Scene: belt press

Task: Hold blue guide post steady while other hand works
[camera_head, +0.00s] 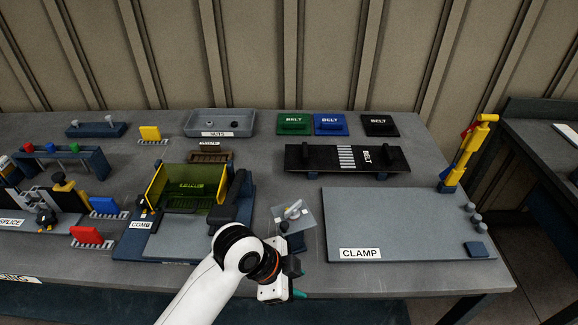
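My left gripper (296,279) is low in the middle of the head view, at the end of my white arm, near the table's front edge. Its teal fingertips point right, and the view does not show clearly whether they are apart or closed. A dark blue block (297,242) shows just behind it, partly hidden, below a clear plate (281,221) with a grey handle. I cannot tell whether this block is the blue guide post, or whether the gripper touches it. My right gripper is not in view.
The comb fixture (136,247) with a yellow-green guard (190,186) stands left of the gripper. The grey clamp plate (400,215) lies to the right, with a yellow lever (467,150) at its back corner. A black belt piece (320,157) lies behind.

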